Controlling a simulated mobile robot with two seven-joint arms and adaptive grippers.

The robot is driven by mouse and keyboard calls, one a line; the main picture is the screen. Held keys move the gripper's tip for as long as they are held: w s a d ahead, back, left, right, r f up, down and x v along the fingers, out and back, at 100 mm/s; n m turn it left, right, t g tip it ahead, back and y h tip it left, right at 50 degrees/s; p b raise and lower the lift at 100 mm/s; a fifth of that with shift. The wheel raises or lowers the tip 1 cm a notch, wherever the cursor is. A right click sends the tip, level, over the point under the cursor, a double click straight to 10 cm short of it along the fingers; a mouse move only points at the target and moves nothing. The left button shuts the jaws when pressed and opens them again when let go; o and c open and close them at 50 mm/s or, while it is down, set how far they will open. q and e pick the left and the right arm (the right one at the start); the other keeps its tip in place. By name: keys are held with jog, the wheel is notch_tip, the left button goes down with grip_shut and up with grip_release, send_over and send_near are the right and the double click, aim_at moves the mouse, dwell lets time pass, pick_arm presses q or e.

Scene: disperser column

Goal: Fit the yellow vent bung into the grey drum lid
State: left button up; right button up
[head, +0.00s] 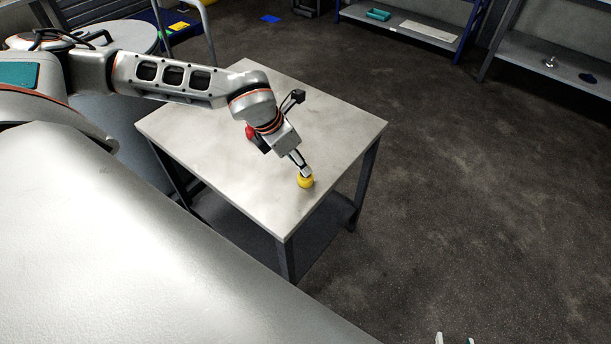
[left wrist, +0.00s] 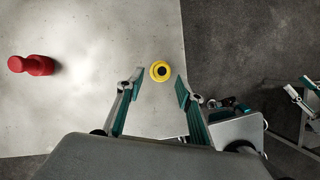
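The yellow vent bung (head: 305,181) stands near the front right corner of a grey table. In the left wrist view the bung (left wrist: 161,71) is round with a dark centre. My left gripper (head: 301,166) is right above it. In the left wrist view its fingers (left wrist: 160,83) are spread, and the bung shows between and slightly beyond the tips, not clamped. The grey drum lid (head: 130,38) is at the top left of the head view, partly hidden behind my left arm. Only the tips of my right gripper (head: 455,339) show, apart, at the bottom edge.
A red object (left wrist: 32,65) lies on the table (head: 205,135), partly hidden by my left wrist in the head view. Shelves (head: 410,28) with small items stand at the back. The floor right of the table is clear.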

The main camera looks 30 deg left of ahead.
aim_at(304, 182)
pick_arm(q)
jog(key=shift+x, duration=1.95)
jog(key=shift+d, duration=0.1)
grip_shut()
jog(key=shift+r, duration=0.1)
